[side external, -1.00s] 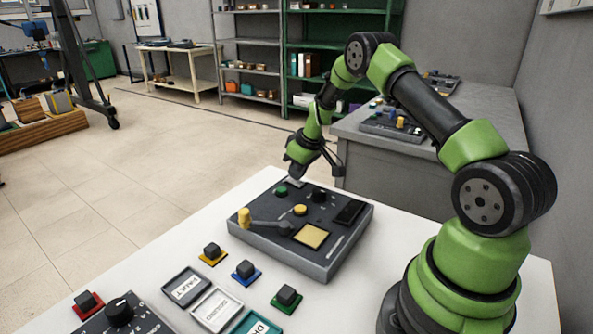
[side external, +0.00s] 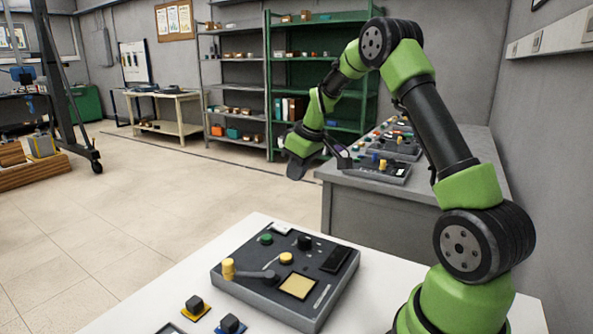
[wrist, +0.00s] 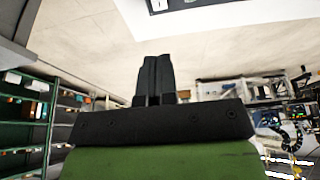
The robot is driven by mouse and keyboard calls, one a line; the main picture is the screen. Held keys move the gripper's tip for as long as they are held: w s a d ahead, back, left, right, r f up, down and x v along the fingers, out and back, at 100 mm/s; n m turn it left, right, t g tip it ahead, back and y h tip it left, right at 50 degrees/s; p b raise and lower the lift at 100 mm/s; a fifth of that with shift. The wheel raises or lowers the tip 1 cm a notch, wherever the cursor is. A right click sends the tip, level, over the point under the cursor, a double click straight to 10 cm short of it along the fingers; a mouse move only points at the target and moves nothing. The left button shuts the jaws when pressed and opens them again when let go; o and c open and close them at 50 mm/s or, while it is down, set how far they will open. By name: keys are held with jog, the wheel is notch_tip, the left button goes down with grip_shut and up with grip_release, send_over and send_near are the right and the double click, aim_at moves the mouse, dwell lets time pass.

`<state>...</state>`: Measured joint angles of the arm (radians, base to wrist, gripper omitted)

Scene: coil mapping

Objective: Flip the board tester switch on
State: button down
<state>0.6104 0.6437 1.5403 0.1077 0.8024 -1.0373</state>
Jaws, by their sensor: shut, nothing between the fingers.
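The board tester (side external: 240,283) is a dark grey box on the white table in the side external view. It has a grey lever (side external: 250,273) with a yellow knob (side external: 228,267) at its left end, a green button (side external: 265,239), a black knob (side external: 304,242), a yellow button (side external: 286,258) and a pale yellow square (side external: 297,287). I cannot tell which of these is the switch or whether it is on. My gripper (side external: 296,172) is well above the tester's far edge, touching nothing. In the wrist view its fingers (wrist: 153,80) are together and empty.
A yellow-based black block (side external: 195,307) and a blue-based one (side external: 231,325) sit in front of the tester. Behind stands a grey bench (side external: 345,205) with more control boxes (side external: 380,168). The air around my gripper is clear.

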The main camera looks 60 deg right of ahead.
aim_at(275, 223)
dwell(0.3)
jog(key=shift+w+r, duration=0.2)
jog(key=shift+w, duration=0.45)
jog(key=shift+f, duration=0.1)
jog(key=x, duration=1.3)
jog(key=shift+s+f, duration=0.15)
jog(key=shift+f, duration=0.35)
